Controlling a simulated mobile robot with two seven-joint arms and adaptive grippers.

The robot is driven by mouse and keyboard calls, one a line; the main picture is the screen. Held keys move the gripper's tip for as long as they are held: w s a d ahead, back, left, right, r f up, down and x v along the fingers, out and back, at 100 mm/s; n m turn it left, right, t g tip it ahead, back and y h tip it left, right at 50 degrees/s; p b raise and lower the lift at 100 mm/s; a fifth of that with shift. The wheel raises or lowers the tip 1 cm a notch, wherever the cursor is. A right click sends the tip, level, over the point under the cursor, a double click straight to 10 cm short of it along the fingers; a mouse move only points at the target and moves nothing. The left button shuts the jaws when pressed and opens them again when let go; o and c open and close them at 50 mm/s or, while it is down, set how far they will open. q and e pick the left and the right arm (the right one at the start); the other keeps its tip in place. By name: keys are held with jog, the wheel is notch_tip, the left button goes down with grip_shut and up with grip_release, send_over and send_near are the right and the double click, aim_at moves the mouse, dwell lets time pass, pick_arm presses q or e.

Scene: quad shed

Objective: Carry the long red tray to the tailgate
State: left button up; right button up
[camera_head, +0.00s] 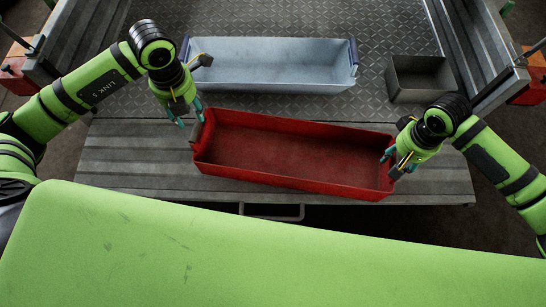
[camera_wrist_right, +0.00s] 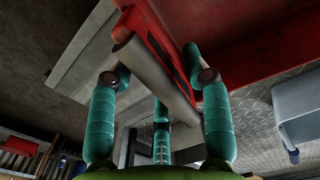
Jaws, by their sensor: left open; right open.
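The long red tray (camera_head: 290,152) is empty and rests on the ribbed tailgate (camera_head: 130,150), slightly angled, its right end nearer me. My left gripper (camera_head: 190,118) is open at the tray's left end, by the dark handle there. My right gripper (camera_head: 392,160) is open at the tray's right end. In the right wrist view, the teal fingers of my right gripper (camera_wrist_right: 158,90) are spread around a grey bar handle (camera_wrist_right: 150,75) on the end of the red tray (camera_wrist_right: 225,35). Whether the fingers touch the handle is unclear.
A long pale grey tray (camera_head: 270,82) with blue end handles stands on the checkered bed (camera_head: 350,25) behind the red tray. A small grey metal box (camera_head: 420,75) stands at the back right. The tailgate's left part and front strip are bare.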

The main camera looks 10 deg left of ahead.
pick_arm(q)
jog(key=shift+r, duration=0.15)
pick_arm(e)
jog(key=shift+r, duration=0.3)
notch_tip(320, 180, up, 12)
jog(key=shift+f, duration=0.25)
pick_arm(q)
notch_tip(320, 180, up, 7)
jog(key=p, duration=0.5)
pick_arm(e)
notch_tip(320, 180, up, 5)
pick_arm(q)
notch_tip(320, 180, up, 10)
jog(key=p, duration=1)
jog(key=shift+r, duration=0.2)
pick_arm(e)
notch_tip(320, 180, up, 7)
